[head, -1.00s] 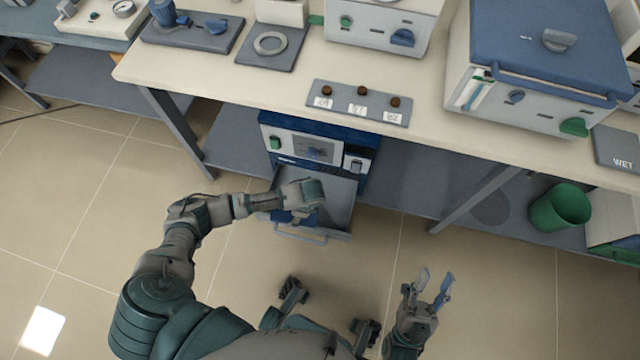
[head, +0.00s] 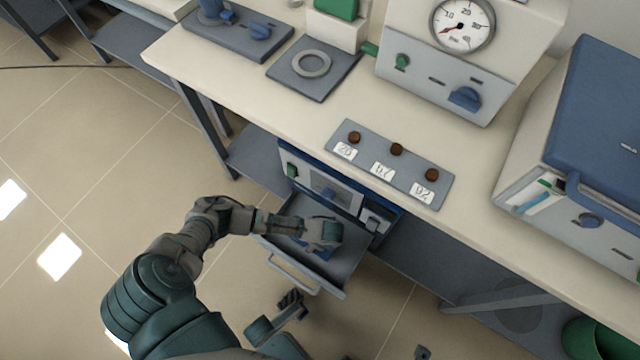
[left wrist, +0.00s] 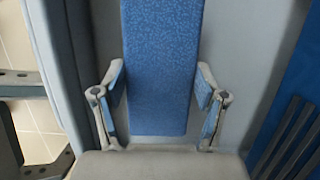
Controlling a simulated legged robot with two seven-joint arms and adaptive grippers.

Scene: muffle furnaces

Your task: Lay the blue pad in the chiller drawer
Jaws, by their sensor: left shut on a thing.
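The chiller (head: 325,188) stands under the bench, with a white front and blue casing. Its grey drawer (head: 345,268) is pulled out, and the drawer's handle (head: 293,274) faces my body. My left gripper (head: 322,240) is over the open drawer, pointing down into it. In the left wrist view the blue pad (left wrist: 160,65) is a long flat speckled strip between the two fingers of my left gripper (left wrist: 160,105), which is shut on it. Grey drawer surfaces show around the pad; whether it touches the floor I cannot tell.
The bench top (head: 300,115) overhangs the chiller. On it are a label panel with brown knobs (head: 390,165), a ring plate (head: 312,66), a gauge unit (head: 440,70) and a blue-lidded furnace (head: 590,140). A green bin (head: 590,340) stands lower right. Open floor lies left.

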